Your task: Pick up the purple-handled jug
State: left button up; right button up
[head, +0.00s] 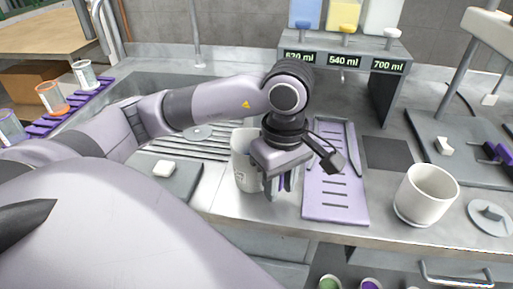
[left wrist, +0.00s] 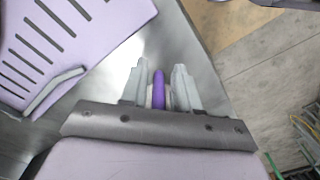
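The jug (head: 243,165) is a pale, upright vessel standing on the metal counter, left of and partly behind my left gripper (head: 281,190). In the left wrist view its purple handle (left wrist: 159,90) shows between the two grey fingers. My left gripper (left wrist: 160,75) is open around the handle, with a narrow gap on each side. In the head view the gripper points down at the jug's right side and hides most of the handle. The jug's body is hardly visible in the wrist view. My right gripper is not in view.
A lavender slotted tray (head: 335,190) lies right of the gripper. A white pot (head: 426,194) stands further right. A grey dispenser (head: 345,55) is behind. A sink with a slotted drainboard (head: 185,148) and a grey block with a white piece (head: 168,180) are left.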

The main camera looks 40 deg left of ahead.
pick_arm(q)
grip_shut()
jog(key=shift+r, duration=0.2)
